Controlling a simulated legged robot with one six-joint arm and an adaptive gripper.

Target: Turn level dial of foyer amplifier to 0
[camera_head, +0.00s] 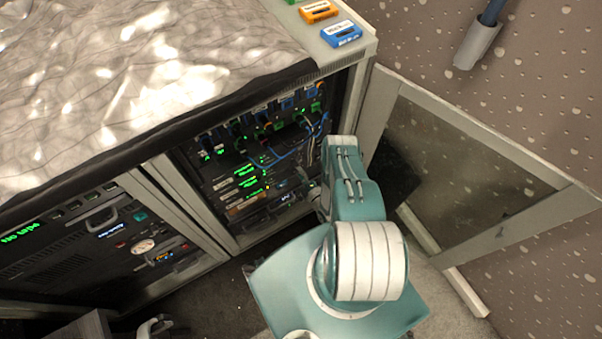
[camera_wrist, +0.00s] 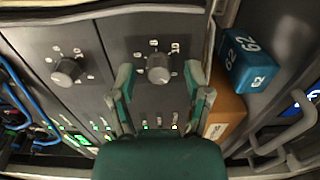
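In the wrist view, a round dark grey dial (camera_wrist: 158,72) sits on a grey panel with white numbers around it, among them 8 and 10. A second, similar dial (camera_wrist: 67,71) is on the panel to its left. My gripper (camera_wrist: 158,82) is open, one finger on the left and one on the right of the right-hand dial, with gaps visible on both sides. No readable label shows which unit is the foyer amplifier, and the dial pointers are too small to read. In the head view my arm reaches towards the open rack (camera_head: 244,238), and the gripper is hidden.
A blue box marked 62 (camera_wrist: 250,62) and a brown block (camera_wrist: 223,116) are right of the gripper in the wrist view. Blue cables (camera_head: 290,150) hang in the rack. An open glass door (camera_head: 470,165) stands right of my arm. A sheet (camera_head: 130,80) covers the top.

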